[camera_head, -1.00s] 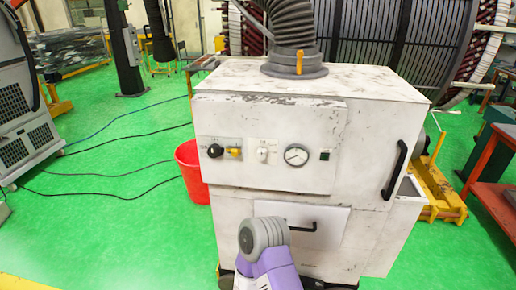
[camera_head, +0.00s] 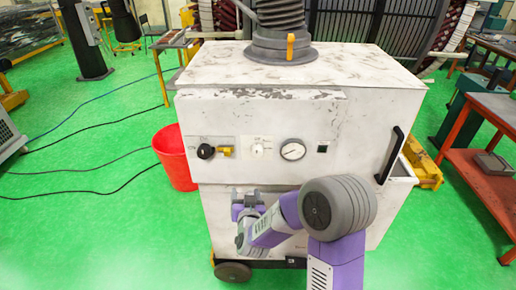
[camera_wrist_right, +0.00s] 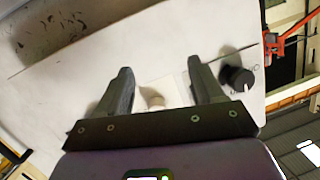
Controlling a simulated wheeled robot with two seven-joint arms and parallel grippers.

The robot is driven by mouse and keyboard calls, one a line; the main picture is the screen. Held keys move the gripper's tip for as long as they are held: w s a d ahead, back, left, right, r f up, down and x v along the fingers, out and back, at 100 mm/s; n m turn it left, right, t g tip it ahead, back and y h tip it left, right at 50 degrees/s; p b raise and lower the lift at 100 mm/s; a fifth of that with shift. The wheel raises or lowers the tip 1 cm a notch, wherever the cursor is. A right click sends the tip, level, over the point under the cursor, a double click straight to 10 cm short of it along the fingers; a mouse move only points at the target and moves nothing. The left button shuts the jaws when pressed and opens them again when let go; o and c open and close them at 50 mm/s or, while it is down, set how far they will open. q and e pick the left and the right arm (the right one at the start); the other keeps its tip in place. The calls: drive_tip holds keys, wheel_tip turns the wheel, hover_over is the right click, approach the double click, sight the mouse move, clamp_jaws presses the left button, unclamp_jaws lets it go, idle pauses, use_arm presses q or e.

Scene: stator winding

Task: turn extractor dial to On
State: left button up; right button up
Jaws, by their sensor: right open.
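The extractor is a worn white cabinet (camera_head: 270,105) with a control panel on its front. The panel has a small cream dial (camera_head: 257,149), a black knob (camera_head: 205,151) and a yellow switch (camera_head: 227,151) to its left, and a round gauge (camera_head: 292,150) to its right. My right gripper (camera_head: 247,197) is below the cream dial in the head view. In the right wrist view the gripper (camera_wrist_right: 160,66) is open and empty, with the cream dial (camera_wrist_right: 153,100) between its fingers and the black knob (camera_wrist_right: 238,78) to the right. Contact and dial setting cannot be told. My left gripper is not in view.
A thick ribbed hose (camera_head: 280,18) rises from the cabinet top. A black door handle (camera_head: 391,155) is on the front right. A red bucket (camera_head: 176,160) stands at the left, near cables on the green floor. A red table (camera_head: 490,190) is at the right.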

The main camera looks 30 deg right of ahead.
sight(258, 154)
drive_tip(key=d+r+m+t+h, duration=0.15)
drive_tip(key=d+r+h, duration=0.25)
drive_tip(key=r, duration=0.6)
drive_tip(key=shift+m, duration=0.25)
drive_tip(key=p+x, duration=0.1)
drive_tip(key=x, duration=0.6)
drive_tip(key=shift+f+p, duration=0.2)
drive_tip(key=shift+p, duration=0.15)
drive_tip(key=c, duration=1.1)
drive_tip(key=shift+o, duration=0.2)
drive_tip(key=shift+f+m+b, duration=0.1)
drive_tip(key=shift+m+b, duration=0.3)
drive_tip(key=shift+b, duration=0.35)
drive_tip(key=m+b, duration=0.4)
drive_tip(key=b, duration=0.1)
drive_tip(key=m+b, duration=0.4)
drive_tip(key=b, duration=0.2)
drive_tip(key=m+b, duration=0.4)
drive_tip(key=b, duration=0.2)
drive_tip(key=shift+s+d+f+m, duration=0.15)
drive_tip(key=shift+f+m, duration=0.1)
drive_tip(key=shift+m, duration=0.15)
drive_tip(key=shift+m+b, duration=1.9)
drive_tip(key=shift+m, duration=0.3)
drive_tip(key=shift+r, duration=0.1)
